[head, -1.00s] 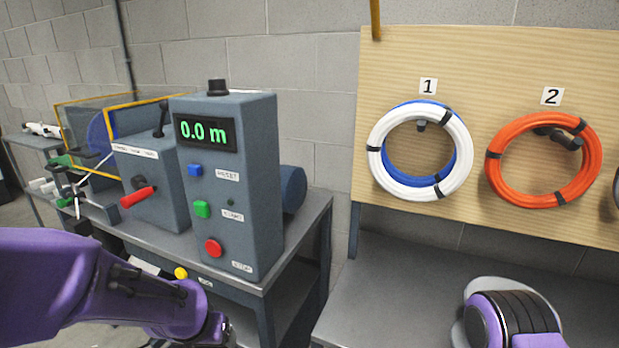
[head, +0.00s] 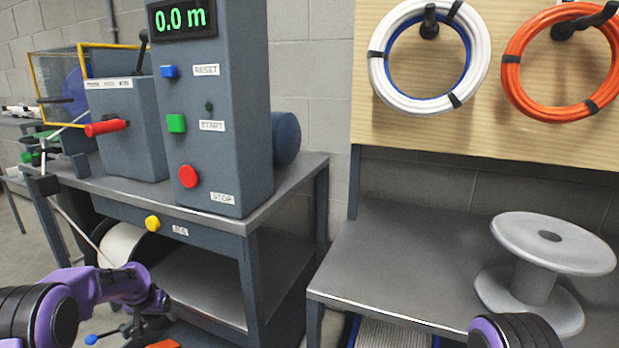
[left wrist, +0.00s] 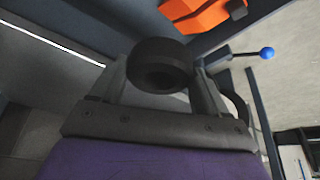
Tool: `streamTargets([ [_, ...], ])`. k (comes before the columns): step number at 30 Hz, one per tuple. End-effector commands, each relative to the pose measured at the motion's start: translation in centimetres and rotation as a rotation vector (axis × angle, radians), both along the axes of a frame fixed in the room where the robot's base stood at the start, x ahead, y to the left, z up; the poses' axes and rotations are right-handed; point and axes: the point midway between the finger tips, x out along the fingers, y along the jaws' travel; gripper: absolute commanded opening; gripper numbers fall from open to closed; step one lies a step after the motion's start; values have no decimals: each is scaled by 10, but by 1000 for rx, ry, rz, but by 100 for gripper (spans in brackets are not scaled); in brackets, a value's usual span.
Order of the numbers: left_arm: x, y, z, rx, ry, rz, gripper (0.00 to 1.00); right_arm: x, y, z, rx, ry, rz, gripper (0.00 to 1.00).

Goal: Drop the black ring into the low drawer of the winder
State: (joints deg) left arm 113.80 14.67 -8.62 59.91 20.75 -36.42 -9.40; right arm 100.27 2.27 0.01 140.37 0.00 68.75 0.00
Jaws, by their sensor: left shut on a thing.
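The black ring (left wrist: 160,62) is held between the two fingers of my left gripper (left wrist: 158,80) in the left wrist view. In the head view my left gripper is low at the left, beside the winder's bench (head: 290,195), and mostly hidden by my arm; I cannot make out the ring there. Below the bench's shelf, a dark blue part that may be the low drawer (head: 195,338) shows at the bottom edge. An orange piece (head: 162,345) is there, and an orange piece (left wrist: 205,12) shows beyond the ring in the left wrist view. My right gripper is out of view.
The control box (head: 215,110) with its green display stands on the bench. A blue-knobbed lever (head: 92,339) is near my left gripper; a blue knob (left wrist: 267,53) shows in the left wrist view. A grey spool (head: 550,245) stands on the right table (head: 400,250).

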Motion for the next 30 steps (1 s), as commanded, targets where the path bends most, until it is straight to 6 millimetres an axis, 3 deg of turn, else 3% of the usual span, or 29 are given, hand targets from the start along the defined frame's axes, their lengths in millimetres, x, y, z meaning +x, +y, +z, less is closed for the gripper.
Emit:
streamTargets([
  [13, 0, -1, -56, 0, 0, 0, 42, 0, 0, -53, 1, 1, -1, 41],
  [22, 0, -1, -57, -1, -1, 0, 42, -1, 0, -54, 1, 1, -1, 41],
  [23, 0, -1, -57, -1, -1, 0, 78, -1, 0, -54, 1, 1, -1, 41],
  [25, 0, -1, -57, -1, -1, 0, 100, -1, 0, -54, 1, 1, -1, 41],
  [30, 0, -1, -57, -1, 0, 0, 100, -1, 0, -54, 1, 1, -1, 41],
])
